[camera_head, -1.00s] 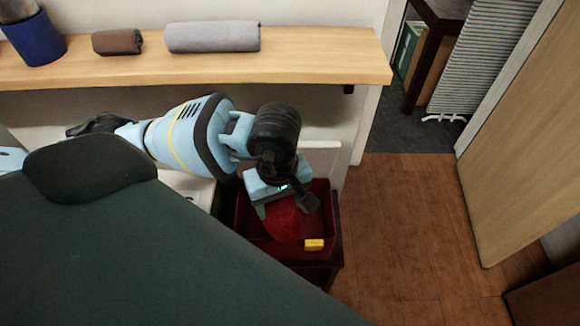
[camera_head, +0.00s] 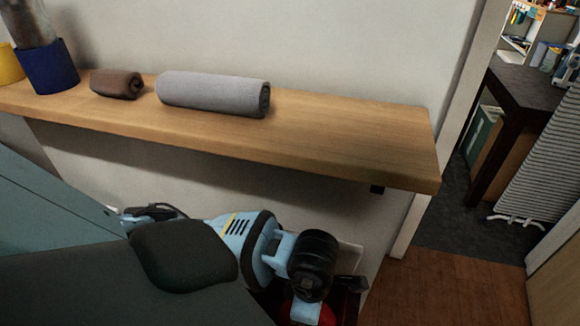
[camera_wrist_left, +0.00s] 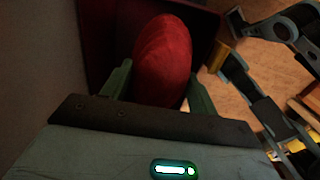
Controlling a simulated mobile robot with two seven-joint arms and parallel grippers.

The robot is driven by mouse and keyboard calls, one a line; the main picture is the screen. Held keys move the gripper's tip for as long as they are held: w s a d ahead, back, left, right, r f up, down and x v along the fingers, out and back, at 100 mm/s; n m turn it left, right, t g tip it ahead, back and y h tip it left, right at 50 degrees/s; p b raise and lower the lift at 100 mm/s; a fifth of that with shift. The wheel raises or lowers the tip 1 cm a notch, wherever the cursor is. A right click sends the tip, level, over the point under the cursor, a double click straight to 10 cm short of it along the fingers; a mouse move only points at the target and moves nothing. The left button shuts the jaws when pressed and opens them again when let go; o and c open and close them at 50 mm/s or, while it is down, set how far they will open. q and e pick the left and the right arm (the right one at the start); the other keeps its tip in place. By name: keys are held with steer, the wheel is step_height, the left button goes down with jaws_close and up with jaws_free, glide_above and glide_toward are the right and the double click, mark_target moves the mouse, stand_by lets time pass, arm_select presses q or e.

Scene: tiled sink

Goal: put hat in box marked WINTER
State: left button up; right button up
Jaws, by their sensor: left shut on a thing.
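The hat is a rounded red thing (camera_wrist_left: 163,60) in the left wrist view, held between the two fingers of my left gripper (camera_wrist_left: 158,88). The gripper is shut on it. A dark red box (camera_wrist_left: 103,35) lies below and around the hat in that view; I cannot tell whether the hat touches its floor. In the head view my left gripper (camera_head: 306,312) is at the bottom edge, with only a little red showing beside it. The box (camera_head: 349,300) is mostly cut off there. No WINTER marking is readable.
A small yellow piece (camera_wrist_left: 219,54) is at the box's right side in the wrist view. A wooden shelf (camera_head: 350,135) above my left arm holds a grey roll (camera_head: 212,92), a brown roll (camera_head: 117,84) and a blue pot (camera_head: 48,66). Wooden floor (camera_head: 450,290) is clear at right.

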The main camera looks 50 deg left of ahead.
arm_select(q)
steer(key=shift+s+f, duration=0.1)
steer(key=shift+f, duration=0.2)
steer(key=shift+f+b, duration=1.3)
steer(key=shift+f, duration=7.4)
arm_select(e)
steer(key=shift+s+d+f, duration=0.1)
steer(key=shift+s+f, duration=0.1)
steer(key=shift+f, duration=0.4)
steer(key=shift+s+f, duration=0.2)
steer(key=shift+f, duration=0.4)
arm_select(q)
steer(key=shift+f, duration=0.15)
steer(key=o, duration=1)
arm_select(e)
steer(key=shift+w, duration=0.1)
